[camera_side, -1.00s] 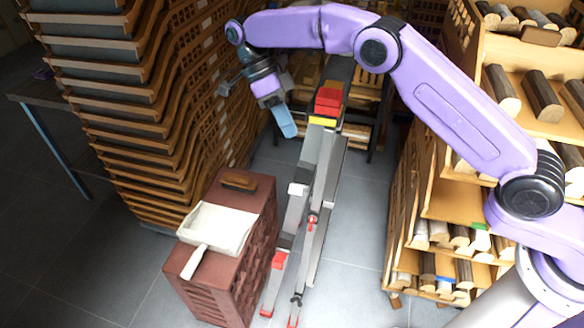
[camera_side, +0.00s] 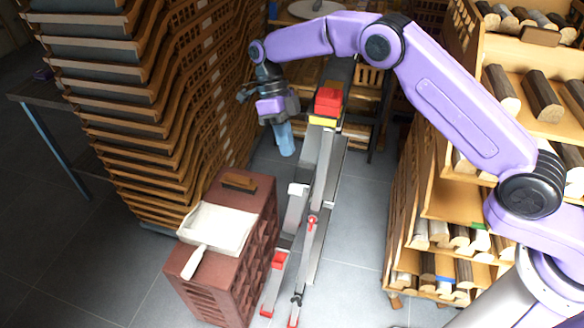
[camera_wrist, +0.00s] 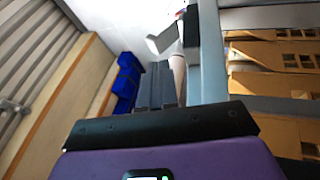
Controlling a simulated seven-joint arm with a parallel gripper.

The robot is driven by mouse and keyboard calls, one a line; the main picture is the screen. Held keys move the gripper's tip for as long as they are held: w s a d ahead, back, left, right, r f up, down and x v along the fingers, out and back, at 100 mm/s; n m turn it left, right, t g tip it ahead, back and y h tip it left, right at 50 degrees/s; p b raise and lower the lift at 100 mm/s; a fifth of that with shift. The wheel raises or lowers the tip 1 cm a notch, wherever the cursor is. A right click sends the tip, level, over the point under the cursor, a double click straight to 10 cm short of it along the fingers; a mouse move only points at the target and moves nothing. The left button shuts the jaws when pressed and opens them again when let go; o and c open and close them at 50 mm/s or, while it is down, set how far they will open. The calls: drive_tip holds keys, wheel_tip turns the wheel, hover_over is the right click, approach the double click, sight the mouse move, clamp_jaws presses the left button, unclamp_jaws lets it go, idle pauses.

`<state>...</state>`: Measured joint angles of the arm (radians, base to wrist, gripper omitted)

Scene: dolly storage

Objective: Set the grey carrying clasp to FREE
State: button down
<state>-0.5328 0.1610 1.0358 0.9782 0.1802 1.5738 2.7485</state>
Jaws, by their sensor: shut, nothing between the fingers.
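A folded dolly with grey metal rails (camera_side: 325,175) stands upright in the middle of the side view, with red and yellow parts at its top. A small light grey block (camera_side: 298,189) on its left rail may be the carrying clasp; I cannot tell its setting. My gripper (camera_side: 286,150) points down just left of the dolly's upper part, above that block and apart from it. In the wrist view my gripper's dark fingers (camera_wrist: 160,88) are shut and empty. A grey rail (camera_wrist: 208,50) and a light grey angled piece (camera_wrist: 162,38) show close beyond them.
Wooden shelves (camera_side: 455,205) with logs stand right. Blue bins (camera_wrist: 125,82) show in the wrist view.

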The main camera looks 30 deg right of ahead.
sight(291, 191)
drive_tip(key=x, duration=0.6)
drive_tip(key=shift+s+f, duration=0.15)
drive_tip(key=shift+f, duration=0.1)
drive_tip(key=shift+s+a, duration=0.35)
drive_tip(key=shift+a, duration=0.05)
drive_tip(key=shift+s+a+f, duration=0.3)
drive_tip(key=shift+s+a, duration=0.2)
drive_tip(key=shift+s+a+f, duration=0.45)
drive_tip(key=shift+s+a, duration=0.05)
drive_tip(key=shift+s+f, duration=0.1)
idle(0.6)
drive_tip(key=shift+w+d, duration=0.45)
drive_tip(key=shift+w, duration=0.1)
drive_tip(key=shift+w+r, duration=0.1)
drive_tip(key=shift+r, duration=0.1)
drive_tip(key=a+r, duration=0.3)
drive_tip(key=r, duration=0.6)
drive_tip(key=shift+w+a, duration=0.2)
drive_tip(key=shift+w, duration=0.25)
